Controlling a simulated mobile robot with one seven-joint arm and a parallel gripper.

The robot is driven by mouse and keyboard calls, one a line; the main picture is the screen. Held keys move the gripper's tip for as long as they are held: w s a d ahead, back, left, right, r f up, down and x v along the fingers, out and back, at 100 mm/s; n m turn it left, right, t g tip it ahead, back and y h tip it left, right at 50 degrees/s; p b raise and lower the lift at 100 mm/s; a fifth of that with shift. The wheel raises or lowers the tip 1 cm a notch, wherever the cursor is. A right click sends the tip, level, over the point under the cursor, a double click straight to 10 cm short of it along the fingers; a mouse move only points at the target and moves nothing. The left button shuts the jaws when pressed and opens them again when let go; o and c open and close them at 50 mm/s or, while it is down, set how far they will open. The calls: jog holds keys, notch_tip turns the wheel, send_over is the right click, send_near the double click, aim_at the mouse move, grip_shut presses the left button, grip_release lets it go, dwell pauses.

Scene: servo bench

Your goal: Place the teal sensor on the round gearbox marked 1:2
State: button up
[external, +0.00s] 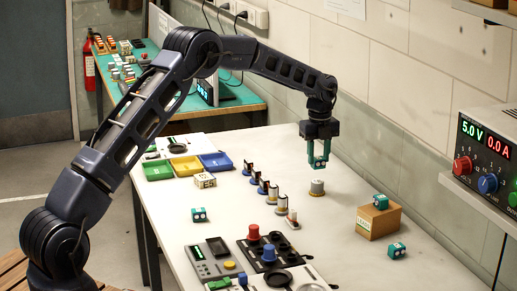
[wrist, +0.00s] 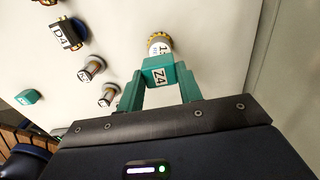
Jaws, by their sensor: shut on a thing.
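My gripper (external: 319,162) hangs above the white bench with its teal fingers pointing down. In the wrist view my gripper (wrist: 158,82) is shut on a small teal sensor (wrist: 157,73) marked Z4. A round grey gearbox (external: 317,187) with a yellowish base stands upright on the bench below my gripper, apart from it. The round gearbox also shows in the wrist view (wrist: 159,43), just beyond the sensor. Its label begins with "1", and the rest is hidden or too small to read.
Several small motor-like parts (external: 264,187) stand in a row left of the gearbox. Other teal pieces lie on the bench (external: 199,214), on a cardboard box (external: 379,222) and beside it (external: 397,250). A power supply (external: 485,160) is at the right. Bench around the gearbox is clear.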

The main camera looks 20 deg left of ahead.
aim_at(319, 158)
jog(key=shift+f, duration=2.1)
jog(key=o, duration=1)
jog(key=shift+f, duration=0.1)
jog(key=shift+c, duration=0.2)
